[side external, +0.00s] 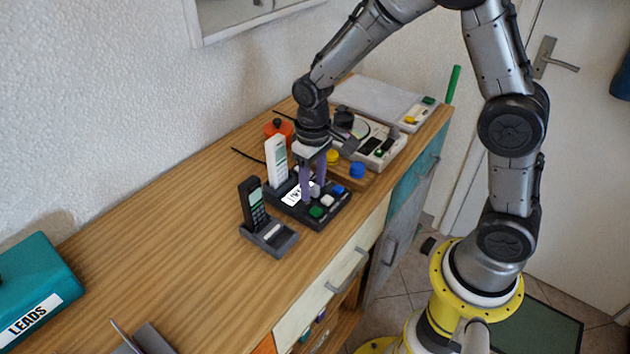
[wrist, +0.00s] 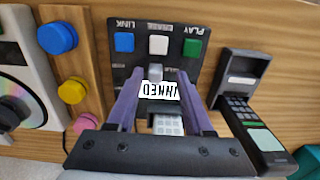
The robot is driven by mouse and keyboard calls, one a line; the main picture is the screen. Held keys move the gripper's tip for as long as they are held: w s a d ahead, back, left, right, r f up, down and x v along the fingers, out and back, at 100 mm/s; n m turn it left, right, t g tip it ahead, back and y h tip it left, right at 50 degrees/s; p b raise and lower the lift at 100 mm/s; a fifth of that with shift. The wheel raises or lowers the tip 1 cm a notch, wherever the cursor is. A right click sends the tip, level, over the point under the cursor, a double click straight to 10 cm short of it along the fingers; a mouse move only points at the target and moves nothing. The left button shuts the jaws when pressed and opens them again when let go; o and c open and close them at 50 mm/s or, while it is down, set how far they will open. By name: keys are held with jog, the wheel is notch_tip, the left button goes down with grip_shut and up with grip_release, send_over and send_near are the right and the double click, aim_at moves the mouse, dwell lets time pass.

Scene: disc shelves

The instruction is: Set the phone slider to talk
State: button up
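The dark phone base (side external: 333,213) stands on the wooden top, with blue, white and green buttons. It also shows in the wrist view (wrist: 122,75), with LINK, ERASE and PLAY lettering. A small grey slider knob (wrist: 155,73) sits between the buttons and a white label (wrist: 160,90), only partly readable. A white handset (side external: 277,160) stands at the base's wall side; my gripper partly hides it in the wrist view. My gripper (side external: 313,193) points down over the base. Its purple fingers (wrist: 158,76) are apart, either side of the knob, with gaps visible. I cannot tell the slider's setting.
A black phone (side external: 253,205) in a grey cradle (side external: 270,238) stands close beside the base. On the other side are a wooden block with blue (side external: 357,170) and yellow (side external: 332,156) buttons and a disc player (side external: 378,145). A teal LEADS box (side external: 38,290) lies far left; the top between is clear.

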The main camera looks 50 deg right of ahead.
notch_tip(320, 180, up, 14)
dwell(0.8)
jog(key=shift+d, duration=0.1)
notch_tip(320, 180, up, 5)
jog(key=t, duration=0.2)
send_over(314, 187)
jog(key=s, duration=0.3)
jog(key=s+d+r+t, duration=0.2)
jog(key=s+r, duration=0.1)
jog(key=s, duration=0.5)
jog(key=s+f+t, duration=0.1)
jog(key=s+f, duration=0.4)
jog(key=s, duration=0.4)
jog(key=shift+t, duration=0.3)
jog(key=shift+d+r, duration=0.1)
dwell(0.7)
